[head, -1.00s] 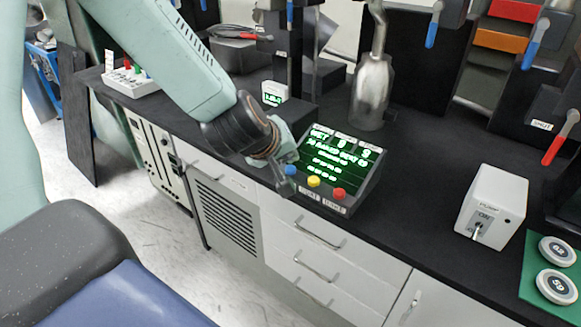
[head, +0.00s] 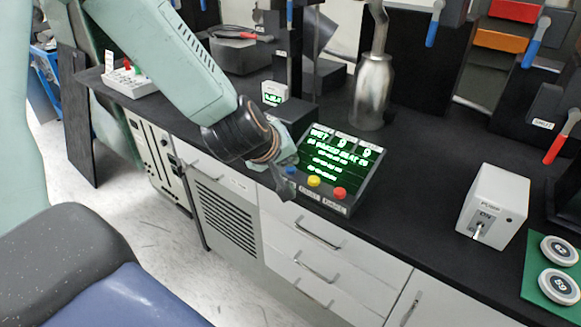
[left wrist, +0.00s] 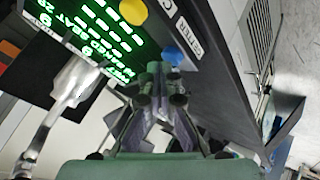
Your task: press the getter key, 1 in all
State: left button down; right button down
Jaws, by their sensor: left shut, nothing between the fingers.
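A dark control box (head: 350,197) with a lit green-text screen (head: 340,158) stands at the bench's front edge. Its sloped front has a blue key (head: 291,170), a yellow key (head: 313,181) and a red key (head: 340,193). In the left wrist view the blue key (left wrist: 173,55) sits beside a label that seems to read GETTER. My left gripper (head: 284,192) is shut and empty, at the front left of the box by the blue key. In the left wrist view its fingertips (left wrist: 162,76) are just below the blue key; contact cannot be told. My right gripper is not in view.
A white box with a switch (head: 493,205) stands to the right, near a green mat (head: 535,290) with two round discs. A metal cylinder (head: 372,92) stands behind the control box. White drawers (head: 310,255) lie below the bench. The bench between control box and white box is clear.

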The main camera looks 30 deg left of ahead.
aim_at(289, 170)
pick_arm(q)
jog(key=shift+f, duration=0.4)
dwell(0.3)
jog(key=shift+r+p, duration=0.75)
jog(key=shift+r, duration=0.15)
jog(key=shift+r, duration=0.1)
notch_tip(289, 170, up, 5)
jog(key=p, duration=0.5)
dwell(0.5)
dwell(0.4)
